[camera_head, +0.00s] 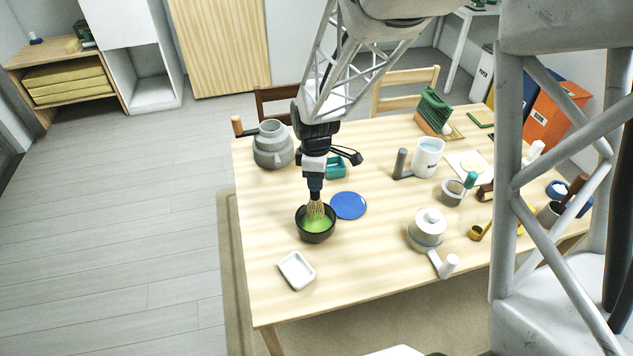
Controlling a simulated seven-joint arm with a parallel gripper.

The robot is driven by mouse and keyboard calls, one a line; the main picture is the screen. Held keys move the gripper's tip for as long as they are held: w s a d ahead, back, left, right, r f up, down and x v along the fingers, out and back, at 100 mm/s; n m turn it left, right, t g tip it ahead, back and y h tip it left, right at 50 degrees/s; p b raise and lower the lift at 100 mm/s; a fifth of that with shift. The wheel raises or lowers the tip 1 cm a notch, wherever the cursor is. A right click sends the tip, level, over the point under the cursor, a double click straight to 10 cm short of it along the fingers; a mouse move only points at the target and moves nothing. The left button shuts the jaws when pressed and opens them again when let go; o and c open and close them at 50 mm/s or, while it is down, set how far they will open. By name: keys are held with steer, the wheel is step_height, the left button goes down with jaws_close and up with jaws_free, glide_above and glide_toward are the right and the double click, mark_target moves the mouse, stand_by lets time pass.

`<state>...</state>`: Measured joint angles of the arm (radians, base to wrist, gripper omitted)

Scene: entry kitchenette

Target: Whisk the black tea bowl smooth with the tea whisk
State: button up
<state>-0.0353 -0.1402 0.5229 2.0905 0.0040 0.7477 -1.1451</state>
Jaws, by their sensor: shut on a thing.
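The black tea bowl (303,232) stands on the wooden table, left of the middle, with bright green tea in it. My gripper (315,186) is above the bowl, pointing down, and is shut on the tea whisk (315,208). The whisk is pale bamboo and upright, with its tines down inside the bowl at the green tea. How deep the tines reach is hidden by the tea and the bowl's wall.
A blue disc (348,205) lies just right of the bowl. A white dish (296,270) is in front, and a grey pot (272,145) behind left. A teal box (336,167) stands behind. A white teapot (428,230) and white mug (428,157) are to the right.

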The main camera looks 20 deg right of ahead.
steer(key=shift+r, duration=0.75)
stand_by(0.4)
steer(key=shift+r, duration=2.1)
